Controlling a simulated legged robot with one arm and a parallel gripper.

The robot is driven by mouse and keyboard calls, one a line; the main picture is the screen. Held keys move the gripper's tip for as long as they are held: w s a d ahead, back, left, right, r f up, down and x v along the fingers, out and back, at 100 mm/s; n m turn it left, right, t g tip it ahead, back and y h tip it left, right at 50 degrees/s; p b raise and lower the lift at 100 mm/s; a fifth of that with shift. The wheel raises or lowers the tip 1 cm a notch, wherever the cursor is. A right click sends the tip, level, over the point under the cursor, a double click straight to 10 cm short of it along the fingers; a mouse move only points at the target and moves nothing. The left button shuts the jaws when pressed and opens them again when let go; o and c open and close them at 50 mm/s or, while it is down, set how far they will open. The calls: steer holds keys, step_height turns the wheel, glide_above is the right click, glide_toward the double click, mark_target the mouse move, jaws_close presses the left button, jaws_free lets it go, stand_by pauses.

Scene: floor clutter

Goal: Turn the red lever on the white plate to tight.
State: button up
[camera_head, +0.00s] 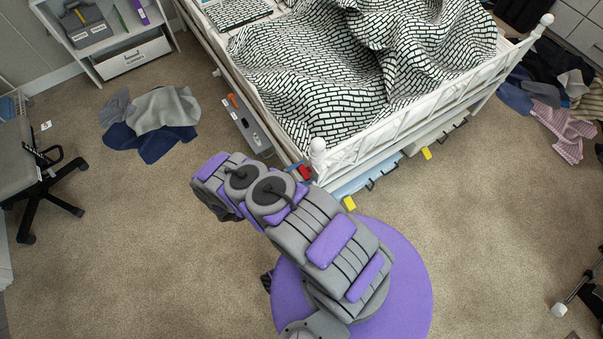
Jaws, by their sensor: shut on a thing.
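A small red piece (305,172) shows beside the white bed's near corner post, just past my arm. It may be the red lever, but it is too small to tell its angle. No separate white plate can be made out against the white bed frame. My grey and purple arm reaches from the purple base up and left, and its far bend is left of the red piece. My gripper's fingers cannot be made out; the arm hides the area below it. I cannot see any contact with the lever.
A white bed (420,118) with a patterned cover stands ahead. A grey case (246,124) lies along its left side. Clothes (152,122) lie on the floor left, with more clothes (556,130) right. An office chair (40,170) stands far left. The carpet at lower left is clear.

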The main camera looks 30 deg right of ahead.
steer(key=m, duration=0.6)
steer(key=shift+a+f, duration=0.1)
steer(key=shift+f, duration=0.1)
steer(key=m, duration=0.6)
steer(key=shift+m, duration=0.4)
steer(key=o, duration=0.9)
steer(key=shift+w, duration=0.1)
steer(key=shift+c, duration=0.2)
steer(key=shift+o, duration=0.9)
steer(key=shift+r, duration=0.1)
